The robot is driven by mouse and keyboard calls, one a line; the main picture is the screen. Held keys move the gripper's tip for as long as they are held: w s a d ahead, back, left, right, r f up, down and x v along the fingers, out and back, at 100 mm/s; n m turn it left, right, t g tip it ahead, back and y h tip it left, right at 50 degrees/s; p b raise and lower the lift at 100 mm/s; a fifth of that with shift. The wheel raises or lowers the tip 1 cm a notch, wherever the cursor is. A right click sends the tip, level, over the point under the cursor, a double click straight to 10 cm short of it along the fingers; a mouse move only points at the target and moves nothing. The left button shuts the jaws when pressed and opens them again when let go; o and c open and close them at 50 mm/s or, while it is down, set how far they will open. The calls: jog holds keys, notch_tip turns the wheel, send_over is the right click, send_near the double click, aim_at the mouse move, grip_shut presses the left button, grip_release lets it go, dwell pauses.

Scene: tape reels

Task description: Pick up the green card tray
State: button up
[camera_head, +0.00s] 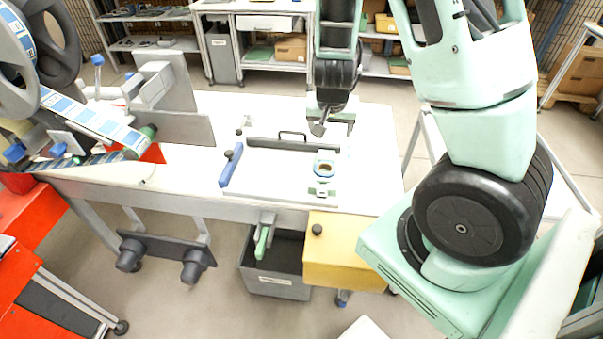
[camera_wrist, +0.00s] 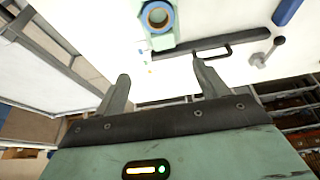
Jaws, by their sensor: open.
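I cannot tell for sure which thing is the green card tray. Flat green pieces lie on the back shelves, one left of centre (camera_head: 261,52) and one at the right (camera_head: 399,66); both are small and partly hidden. My gripper (camera_head: 319,128) is over the back part of the white table, in front of those shelves. In the wrist view my gripper (camera_wrist: 161,75) has its two fingers wide apart with nothing between them. A pale green fixture with a ring (camera_wrist: 158,17) lies beyond the fingertips; it also stands near the table's front edge (camera_head: 323,170).
The white table (camera_head: 200,178) holds a blue-handled bar (camera_head: 231,165) and a dark rail with a handle (camera_head: 270,145). Reel machinery (camera_head: 60,100) fills the left. A grey bin (camera_head: 275,287) and yellow box (camera_head: 345,255) are at the front. Floor shows behind the table.

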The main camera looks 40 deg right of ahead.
jog(key=b, duration=0.2)
send_over(326, 157)
jog(key=s+a, duration=0.2)
jog(key=s, duration=0.1)
jog(key=f, duration=1)
jog(key=shift+w+d+f, duration=0.1)
jog(key=shift+w+f, duration=0.15)
jog(key=shift+w+p+x, duration=0.2)
jog(key=shift+p+x, duration=0.2)
jog(key=shift+x, duration=1)
jog(key=shift+w+p+x, duration=0.25)
jog(key=shift+p+x, duration=0.1)
jog(key=shift+x, duration=1.1)
jog(key=shift+r, duration=0.15)
jog(key=c, duration=1.2)
